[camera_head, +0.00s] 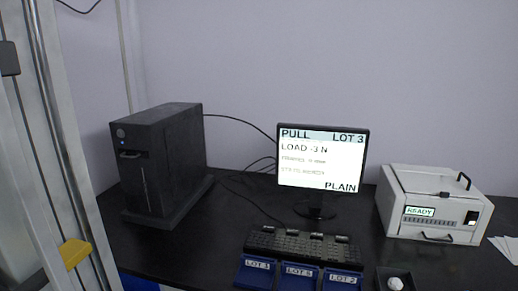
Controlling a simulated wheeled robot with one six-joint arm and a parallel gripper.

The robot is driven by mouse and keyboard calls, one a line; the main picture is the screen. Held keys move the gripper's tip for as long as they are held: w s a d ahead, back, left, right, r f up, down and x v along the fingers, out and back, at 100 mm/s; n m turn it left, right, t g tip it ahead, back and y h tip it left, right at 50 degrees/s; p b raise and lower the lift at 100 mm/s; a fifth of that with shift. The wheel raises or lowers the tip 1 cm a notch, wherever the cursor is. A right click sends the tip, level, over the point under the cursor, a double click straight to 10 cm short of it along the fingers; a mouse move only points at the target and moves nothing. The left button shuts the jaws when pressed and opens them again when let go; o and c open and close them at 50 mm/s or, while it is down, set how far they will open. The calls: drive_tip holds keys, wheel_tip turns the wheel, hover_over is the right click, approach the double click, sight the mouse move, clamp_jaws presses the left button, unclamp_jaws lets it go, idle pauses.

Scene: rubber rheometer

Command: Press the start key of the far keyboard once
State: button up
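One black keyboard (290,245) lies on the dark table below the monitor, behind a row of blue lot trays. Its keys are too small to read, and I cannot tell which one is the start key. The monitor (320,163) behind it is lit and reads PULL, LOT 3, LOAD -3 N and PLAIN; the smaller lines are blurred. My gripper is not in view.
Blue trays labelled LOT (298,280) stand directly in front of the keyboard. A black computer tower (165,165) stands at left, a white box reading READY (435,205) at right. A metal frame (55,150) with a yellow part (75,253) rises at far left. Cables run behind the keyboard.

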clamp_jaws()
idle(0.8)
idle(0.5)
